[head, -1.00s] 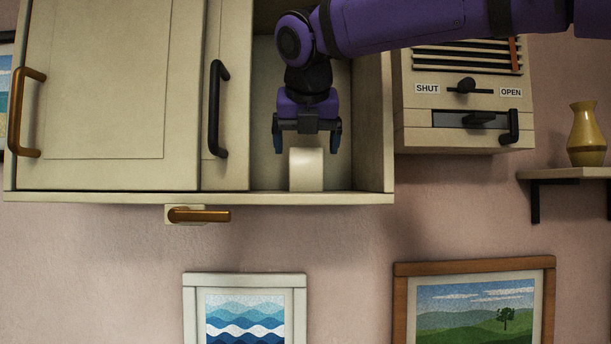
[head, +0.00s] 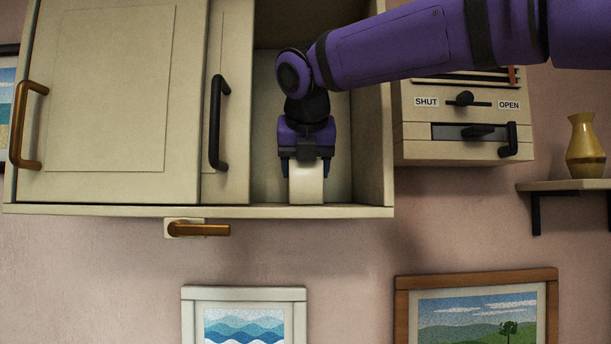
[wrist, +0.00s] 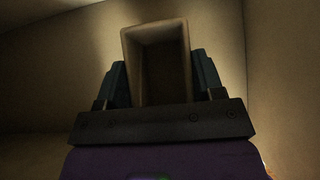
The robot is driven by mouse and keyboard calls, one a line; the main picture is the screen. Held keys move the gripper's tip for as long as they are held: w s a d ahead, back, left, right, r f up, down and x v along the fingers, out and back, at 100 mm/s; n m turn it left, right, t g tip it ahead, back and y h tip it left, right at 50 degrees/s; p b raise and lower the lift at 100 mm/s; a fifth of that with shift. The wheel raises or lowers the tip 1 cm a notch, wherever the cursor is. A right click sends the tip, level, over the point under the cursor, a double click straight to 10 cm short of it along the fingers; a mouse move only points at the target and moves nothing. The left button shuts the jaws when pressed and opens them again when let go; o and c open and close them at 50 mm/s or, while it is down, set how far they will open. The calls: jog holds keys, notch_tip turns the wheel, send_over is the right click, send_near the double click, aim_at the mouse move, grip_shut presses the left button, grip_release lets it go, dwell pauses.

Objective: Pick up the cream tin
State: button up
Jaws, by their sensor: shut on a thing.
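The cream tin (head: 306,187) is a small upright box standing on the cabinet floor in the open right part of the cabinet. My gripper (head: 306,172) reaches down from above and is shut on the tin's upper part, one finger on each side. In the wrist view the tin (wrist: 183,50) shows an open, hollow top and sits between the two fingers of my gripper (wrist: 160,85). The gripper's body hides part of the tin there. In the head view the tin's base appears to rest on the cabinet floor.
The cabinet (head: 350,211) has sliding doors (head: 110,100) at the left with a brass handle and a black handle. Its right side wall (head: 373,150) is close to my arm. A SHUT/OPEN panel (head: 460,150) hangs to the right. A yellow vase (head: 585,150) stands on a shelf (head: 560,186).

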notch_tip(320, 180, up, 10)
dwell(0.6)
jog(key=o, duration=0.3)
jog(key=c, duration=0.4)
